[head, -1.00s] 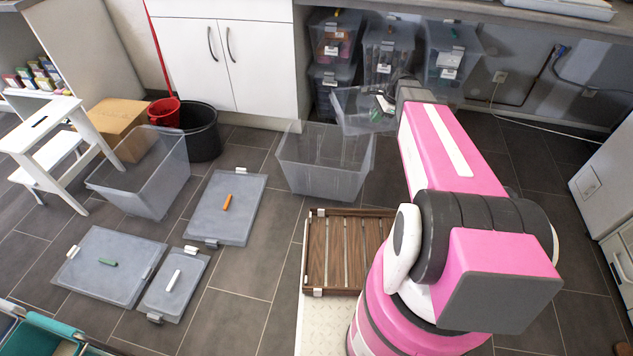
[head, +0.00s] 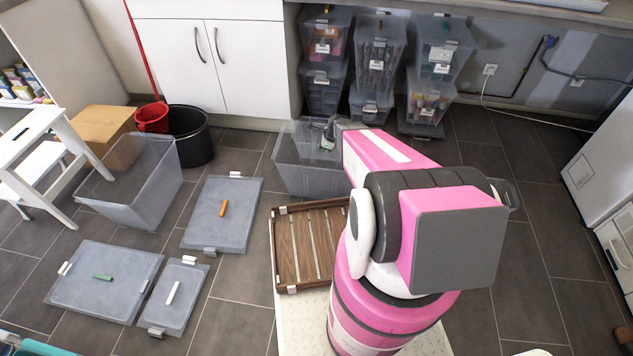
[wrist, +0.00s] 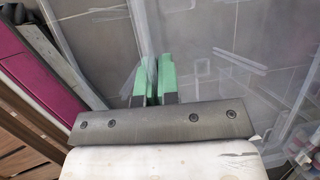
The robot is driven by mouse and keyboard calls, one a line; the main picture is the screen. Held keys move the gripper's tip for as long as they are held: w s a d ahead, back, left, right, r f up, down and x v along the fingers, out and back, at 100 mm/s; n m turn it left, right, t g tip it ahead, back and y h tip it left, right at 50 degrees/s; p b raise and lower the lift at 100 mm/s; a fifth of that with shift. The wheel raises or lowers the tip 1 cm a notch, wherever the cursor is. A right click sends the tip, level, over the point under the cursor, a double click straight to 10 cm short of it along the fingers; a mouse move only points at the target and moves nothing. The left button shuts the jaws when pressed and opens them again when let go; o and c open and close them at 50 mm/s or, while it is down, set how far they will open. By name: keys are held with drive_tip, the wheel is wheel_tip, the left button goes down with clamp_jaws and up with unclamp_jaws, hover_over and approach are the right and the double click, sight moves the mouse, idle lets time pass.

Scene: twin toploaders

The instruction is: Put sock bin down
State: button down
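My gripper (head: 328,138) reaches over a clear bin (head: 292,180) on the floor beyond the wooden slatted crate. A second clear bin, seen at the gripper earlier, now overlaps this floor bin in the head view; their see-through walls are hard to separate, and I cannot tell whether one rests inside the other. In the wrist view the green-padded fingers (wrist: 153,80) are close together on a thin clear wall, which I take as the sock bin (wrist: 215,60). Its contents do not show clearly, and my arm hides part of the bins' right side.
The slatted crate (head: 278,255) lies before the bins. Grey lids (head: 205,235) lie at left, near another empty clear bin (head: 150,195). Stacked filled bins (head: 375,60) stand under the counter. A black bucket (head: 190,140) and white cabinet (head: 255,60) are behind.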

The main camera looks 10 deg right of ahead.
wheel_tip(320, 180, down, 18)
idle(0.6)
drive_tip(key=shift+a+f, duration=0.1)
drive_tip(key=shift+f, duration=0.15)
drive_tip(key=c, duration=1.4)
unclamp_jaws()
drive_tip(key=shift+o, duration=0.2)
drive_tip(key=a+v, duration=0.1)
drive_tip(key=v, duration=1.2)
drive_tip(key=s+a+r+n+g+h, duration=0.1)
drive_tip(key=s+r+n, duration=0.5)
drive_tip(key=r, duration=0.3)
drive_tip(key=s+a+r+n+h, duration=0.1)
drive_tip(key=s+r+n, duration=0.5)
drive_tip(key=r+n, duration=0.2)
drive_tip(key=s+a+r+n+g+h, duration=0.1)
drive_tip(key=s+r+n, duration=0.5)
drive_tip(key=r, duration=0.6)
drive_tip(key=shift+s+a+r+n+g+h, duration=0.15)
drive_tip(key=shift+r+n+g+h, duration=0.15)
drive_tip(key=shift+n+h, duration=0.25)
drive_tip(key=shift+f, duration=0.1)
